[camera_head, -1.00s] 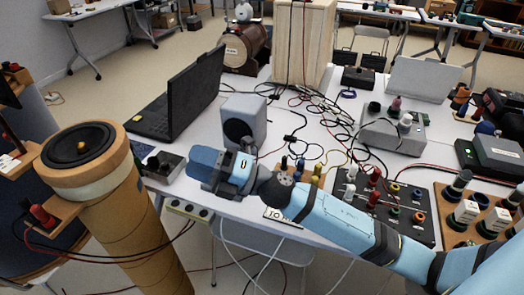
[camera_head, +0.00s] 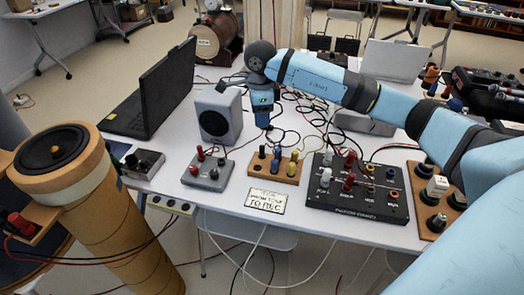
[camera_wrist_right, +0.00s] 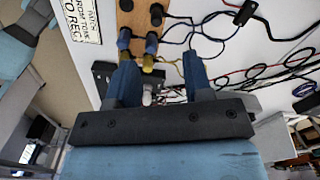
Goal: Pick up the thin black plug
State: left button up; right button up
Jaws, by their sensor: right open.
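My right gripper (camera_head: 268,131) is open and points down behind a small wooden board (camera_head: 285,177) with blue, yellow and dark plugs. In the right wrist view the gripper's two blue fingers (camera_wrist_right: 160,72) stand apart, with nothing visibly held. Yellow plugs (camera_wrist_right: 148,62) and a white-tipped piece show between or just beyond them. Black round tops (camera_wrist_right: 156,14) show on the wooden board, and a small black cylinder (camera_wrist_right: 243,12) on a cable lies on the table. I cannot tell which of these is the thin black plug. My left gripper is not in view.
A grey speaker (camera_head: 217,116) stands left of the gripper. A grey box with red plugs (camera_head: 207,172) and a black panel with plugs (camera_head: 356,190) flank the wooden board. Loose cables cover the table behind. A label plate (camera_head: 266,201) lies in front.

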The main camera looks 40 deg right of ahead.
aim_at(262, 146)
notch_tip(262, 146, down, 8)
jog(key=shift+a+r+b, duration=0.1)
jog(key=shift+b, duration=0.3)
jog(key=f, duration=0.3)
jog(key=f+b, duration=0.1)
jog(key=f, duration=0.1)
jog(key=shift+s+f, duration=0.15)
jog(key=shift+s, duration=0.15)
grip_shut()
